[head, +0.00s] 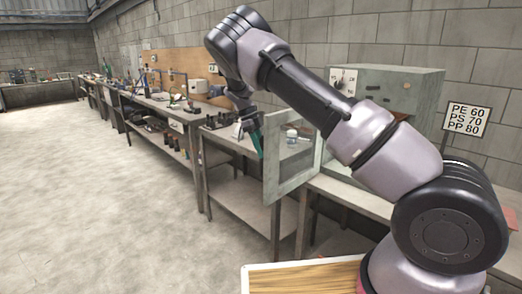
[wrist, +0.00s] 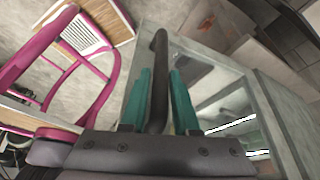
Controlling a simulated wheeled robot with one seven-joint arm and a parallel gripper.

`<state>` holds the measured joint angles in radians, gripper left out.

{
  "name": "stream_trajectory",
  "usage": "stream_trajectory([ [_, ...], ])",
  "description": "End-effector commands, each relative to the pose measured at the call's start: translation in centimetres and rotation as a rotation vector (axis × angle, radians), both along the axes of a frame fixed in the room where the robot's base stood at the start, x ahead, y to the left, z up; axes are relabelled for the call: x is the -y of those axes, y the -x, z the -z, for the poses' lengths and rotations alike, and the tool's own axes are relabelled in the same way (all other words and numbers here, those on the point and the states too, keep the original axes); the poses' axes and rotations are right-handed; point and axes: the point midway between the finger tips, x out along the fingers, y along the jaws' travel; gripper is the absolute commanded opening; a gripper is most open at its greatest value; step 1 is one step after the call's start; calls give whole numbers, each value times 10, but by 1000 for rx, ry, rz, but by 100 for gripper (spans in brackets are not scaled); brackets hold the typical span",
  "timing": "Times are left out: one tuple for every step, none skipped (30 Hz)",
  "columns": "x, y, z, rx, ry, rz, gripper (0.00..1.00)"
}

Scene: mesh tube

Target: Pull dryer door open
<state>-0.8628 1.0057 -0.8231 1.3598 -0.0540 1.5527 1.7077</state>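The dryer (head: 405,82) is a grey-green box with knobs on a bench at the right of the head view, partly hidden by my arm. Its framed glass door (head: 292,176) stands swung well out from the box, toward the left front. In the wrist view the door (wrist: 222,88) fills the middle right. My gripper (head: 256,140) is at the door's outer edge. In the wrist view my gripper (wrist: 160,78) has its two teal fingers on either side of the dark bar handle (wrist: 158,58), close against it. The handle is hidden in the head view.
A long workbench (head: 170,112) with tools runs along the wall to the left. A sign (head: 468,118) hangs at the right. Open concrete floor (head: 90,190) lies at the left. The wrist view shows a magenta frame (wrist: 95,70), apparently part of my base.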

Motion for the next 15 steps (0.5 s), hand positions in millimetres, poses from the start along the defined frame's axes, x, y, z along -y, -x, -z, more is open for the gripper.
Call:
stream_trajectory([
  [0,0,0,0,0,0,52],
  [0,0,0,0,0,0,52],
  [0,0,0,0,0,1,52],
  [0,0,0,0,0,1,52],
  [0,0,0,0,0,1,52],
  [0,0,0,0,0,1,52],
  [0,0,0,0,0,1,52],
  [0,0,0,0,0,1,52],
  [0,0,0,0,0,1,52],
  [0,0,0,0,0,1,52],
  [0,0,-1,1,1,1,52],
  [-1,-1,-3,1,0,0,52],
  [-1,-2,-5,2,0,-1,52],
  [-2,-2,-8,2,0,-1,52],
  [-4,-3,-13,2,-1,1,52],
])
